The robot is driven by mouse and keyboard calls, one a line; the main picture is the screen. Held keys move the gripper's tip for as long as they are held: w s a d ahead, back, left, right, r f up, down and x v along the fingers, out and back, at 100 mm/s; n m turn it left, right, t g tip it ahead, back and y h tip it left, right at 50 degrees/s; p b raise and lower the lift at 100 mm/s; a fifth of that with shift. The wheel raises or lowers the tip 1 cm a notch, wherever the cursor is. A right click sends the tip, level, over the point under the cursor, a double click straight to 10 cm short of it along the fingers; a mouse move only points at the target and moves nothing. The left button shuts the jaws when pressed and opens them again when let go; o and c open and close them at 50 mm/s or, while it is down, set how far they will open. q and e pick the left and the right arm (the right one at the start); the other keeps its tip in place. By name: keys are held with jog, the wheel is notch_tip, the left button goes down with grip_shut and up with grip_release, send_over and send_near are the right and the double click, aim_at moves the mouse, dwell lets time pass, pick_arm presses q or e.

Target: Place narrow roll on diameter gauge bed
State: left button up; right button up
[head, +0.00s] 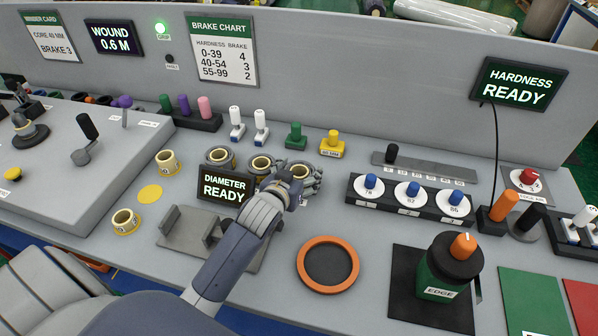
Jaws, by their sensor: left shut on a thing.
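My left gripper (300,186) reaches in over the bench and is shut on a grey wrapped roll with a gold core (298,169). The fingers hide part of this roll, and I cannot tell whether it touches the bench. Two similar rolls stand to its left, a middle one (261,164) and a left one (220,157). The diameter gauge bed (182,239) is a grey plate with upright blocks, to the left of and nearer than the gripper. My forearm covers its right part. The gauge display (224,189) reads "DIAMETER READY". My right gripper is not in view.
Bare yellow cores stand at the left, one far (167,162) and one near (126,221). An orange-rimmed round pad (328,239) lies right of my forearm.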

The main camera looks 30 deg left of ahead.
pick_arm(q)
jog(key=o, duration=1)
jog(key=shift+f, duration=0.1)
jog(key=shift+c, duration=0.2)
